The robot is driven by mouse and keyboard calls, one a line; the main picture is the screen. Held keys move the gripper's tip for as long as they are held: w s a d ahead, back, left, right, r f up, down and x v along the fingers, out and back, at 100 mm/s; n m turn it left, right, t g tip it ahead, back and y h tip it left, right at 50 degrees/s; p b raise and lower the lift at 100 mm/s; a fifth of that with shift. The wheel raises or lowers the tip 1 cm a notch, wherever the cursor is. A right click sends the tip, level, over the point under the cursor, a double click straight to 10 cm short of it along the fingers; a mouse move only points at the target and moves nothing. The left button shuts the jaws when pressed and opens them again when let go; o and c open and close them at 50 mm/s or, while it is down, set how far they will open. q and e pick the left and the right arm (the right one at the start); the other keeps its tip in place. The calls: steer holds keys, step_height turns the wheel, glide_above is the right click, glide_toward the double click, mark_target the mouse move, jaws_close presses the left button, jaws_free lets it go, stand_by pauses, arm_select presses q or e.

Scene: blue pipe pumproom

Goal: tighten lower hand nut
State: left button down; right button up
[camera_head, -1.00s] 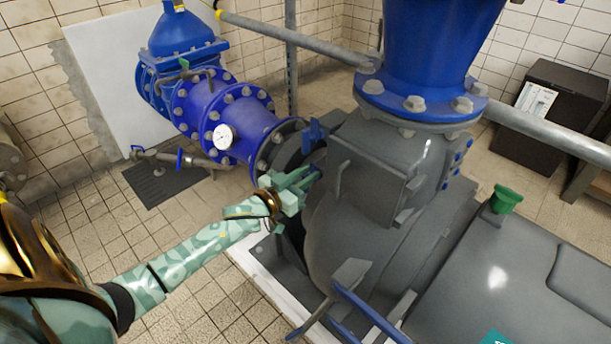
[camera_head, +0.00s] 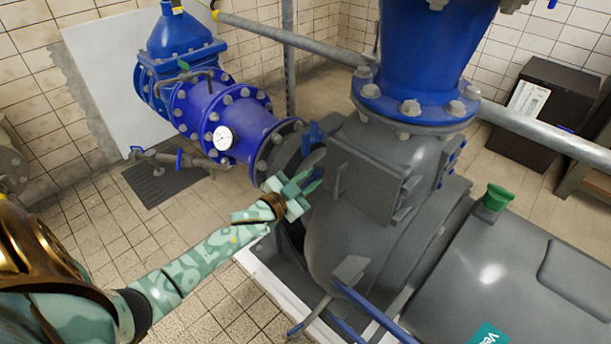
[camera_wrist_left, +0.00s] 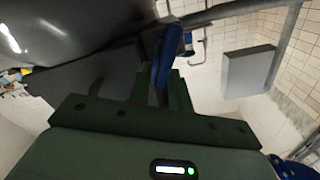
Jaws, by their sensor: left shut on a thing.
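My left gripper (camera_head: 308,184) reaches in from the left to the grey pump casing (camera_head: 330,225). In the left wrist view its fingers are shut on a blue hand nut (camera_wrist_left: 163,66), which stands up between them. In the head view the gripper hides this lower hand nut. Another blue hand nut (camera_head: 312,136) shows just above the gripper, beside the pipe flange. My right gripper is not in view.
A blue pipe with a gauge (camera_head: 223,137) runs behind the gripper. A grey cover (camera_head: 365,178) and a large blue pipe (camera_head: 430,50) are to the right. Tiled floor (camera_head: 95,235) is open at left.

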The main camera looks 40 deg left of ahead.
arm_select(q)
steer(key=m, duration=0.2)
steer(key=shift+d+f+m, duration=0.25)
steer(key=shift+d+m, duration=0.05)
steer(key=shift+m, duration=0.1)
steer(key=m, duration=0.3)
steer(key=f+m+b, duration=0.1)
steer(key=m, duration=0.2)
steer(key=d+f+m, duration=0.1)
steer(key=m, duration=0.2)
steer(key=shift+s+f+m+b, duration=0.15)
steer(key=shift+m+b, duration=0.15)
steer(key=shift+b, duration=0.05)
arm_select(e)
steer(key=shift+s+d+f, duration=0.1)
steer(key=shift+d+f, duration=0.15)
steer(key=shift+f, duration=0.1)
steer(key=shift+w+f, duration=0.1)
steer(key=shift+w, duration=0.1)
arm_select(q)
steer(key=c, duration=1.5)
jaws_free()
steer(key=shift+s, duration=0.1)
